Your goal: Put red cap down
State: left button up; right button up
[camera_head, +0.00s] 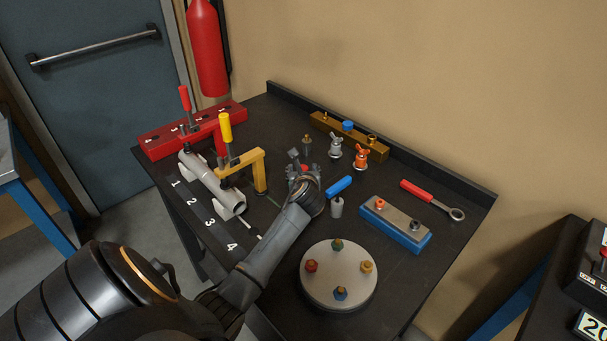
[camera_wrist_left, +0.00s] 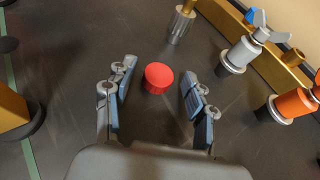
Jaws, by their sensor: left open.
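The red cap (camera_wrist_left: 158,77) rests on the dark tabletop in the left wrist view, between and slightly beyond my left gripper's fingers. Both fingers stand apart from it with a gap on each side. My left gripper (camera_wrist_left: 155,98) is open and empty. In the head view my left gripper (camera_head: 301,167) reaches over the middle of the table, and a bit of the red cap (camera_head: 304,168) shows between its fingers. My right gripper is not in view.
A brass-topped post (camera_head: 307,146), a grey valve (camera_head: 336,146) and an orange valve (camera_head: 361,157) stand close beyond the gripper. A yellow clamp (camera_head: 256,170) stands to its left, a blue-handled tool (camera_head: 339,187) to its right. A round plate (camera_head: 318,279) is nearer.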

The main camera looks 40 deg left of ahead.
pick_arm(q)
jog(key=v, duration=1.1)
jog(key=shift+s+d+r, duration=0.2)
jog(key=shift+d, duration=0.05)
jog(key=shift+p, duration=0.3)
